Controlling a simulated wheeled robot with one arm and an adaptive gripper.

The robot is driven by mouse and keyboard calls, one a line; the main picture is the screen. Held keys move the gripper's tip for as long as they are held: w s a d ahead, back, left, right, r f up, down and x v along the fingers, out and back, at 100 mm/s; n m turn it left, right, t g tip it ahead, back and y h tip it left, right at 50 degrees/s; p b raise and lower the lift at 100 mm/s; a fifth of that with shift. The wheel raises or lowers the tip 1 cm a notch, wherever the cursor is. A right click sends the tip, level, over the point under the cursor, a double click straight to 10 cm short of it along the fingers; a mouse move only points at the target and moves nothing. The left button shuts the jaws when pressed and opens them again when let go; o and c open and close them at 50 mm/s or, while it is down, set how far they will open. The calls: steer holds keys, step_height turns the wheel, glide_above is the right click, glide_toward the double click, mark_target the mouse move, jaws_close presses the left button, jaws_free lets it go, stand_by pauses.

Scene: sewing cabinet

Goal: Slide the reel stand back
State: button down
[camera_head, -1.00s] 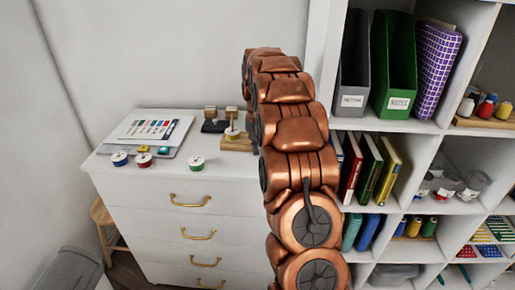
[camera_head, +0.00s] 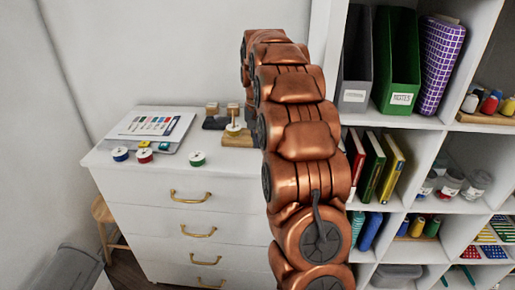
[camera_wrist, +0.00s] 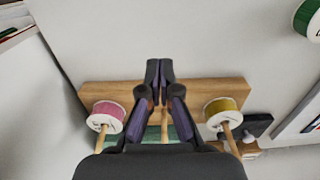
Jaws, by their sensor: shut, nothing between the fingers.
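The reel stand is a wooden bar (camera_wrist: 125,92) with upright pegs, on the white cabinet top. In the wrist view a pink reel (camera_wrist: 108,112) sits on its left peg and a yellow reel (camera_wrist: 222,108) on its right peg. A green thing (camera_wrist: 184,130), perhaps a reel, is partly hidden behind my fingers in the middle. My gripper (camera_wrist: 160,68) is shut and empty, over the bar's middle, its tips at the edge farther up the picture. I cannot tell if it touches. In the head view only the stand's left end (camera_head: 237,141) shows; my arm hides the rest and my gripper.
Loose reels, such as the green one (camera_head: 197,158), lie near the cabinet's front edge. A black object (camera_head: 214,123) with wooden posts stands beside the stand. A colour chart (camera_head: 155,124) lies at left. An open shelf (camera_head: 445,124) stands to the right.

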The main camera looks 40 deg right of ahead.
steer(key=shift+r+b, duration=0.4)
steer(key=shift+r, duration=2.6)
steer(key=shift+a, duration=0.1)
steer(key=s+a+r+n+p, duration=0.15)
steer(key=s+a+n, duration=0.25)
steer(key=s+a, duration=1.15)
steer(key=s+a+f+n+p, duration=0.1)
steer(key=s+a+f, duration=0.1)
steer(key=s, duration=0.5)
steer(key=s+a+f+n+g, duration=0.1)
steer(key=s+a+f+n, duration=0.1)
steer(key=s+a, duration=0.2)
steer(key=s+a+f+n+p, duration=0.1)
steer(key=s+a+f, duration=0.2)
steer(key=s, duration=0.6)
steer(key=shift+s+a+g+p, duration=0.3)
steer(key=shift+s+a+g, duration=0.1)
steer(key=shift+a, duration=0.15)
steer(key=shift+f, duration=0.1)
